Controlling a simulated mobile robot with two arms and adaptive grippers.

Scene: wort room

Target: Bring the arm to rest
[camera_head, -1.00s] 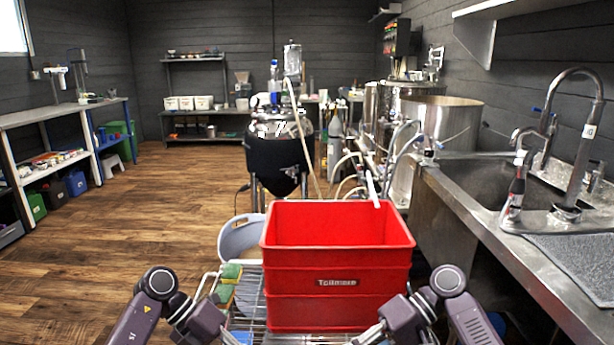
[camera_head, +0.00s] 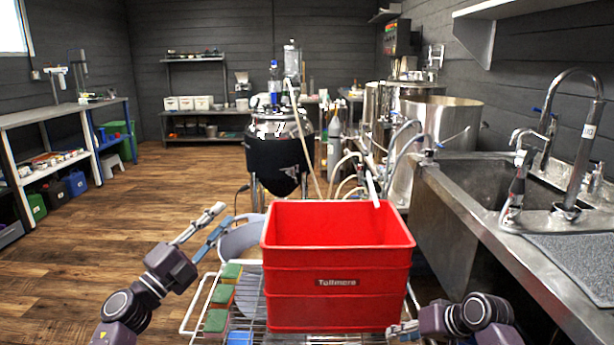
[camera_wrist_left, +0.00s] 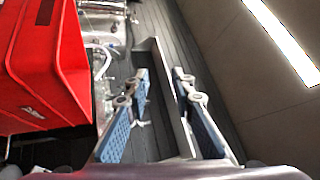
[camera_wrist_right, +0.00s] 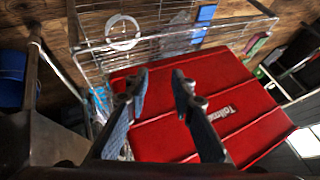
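My left gripper (camera_head: 224,215) is raised at the left of the red crate, apart from it, with its fingers pointing up and away. In the left wrist view my left gripper (camera_wrist_left: 160,75) has its fingers spread and nothing between them. My right gripper (camera_head: 396,331) is low at the crate's front right corner, partly cut off by the picture's bottom edge. In the right wrist view my right gripper (camera_wrist_right: 160,75) is open and empty, with the crate behind its fingers. I cannot tell whether it touches the crate.
The red crate (camera_head: 337,263) stands on a wire rack (camera_head: 188,322) in front of me. Several green and red pads (camera_head: 216,320) lie left of it. A steel sink counter (camera_head: 490,240) is on the right. The floor at left is clear.

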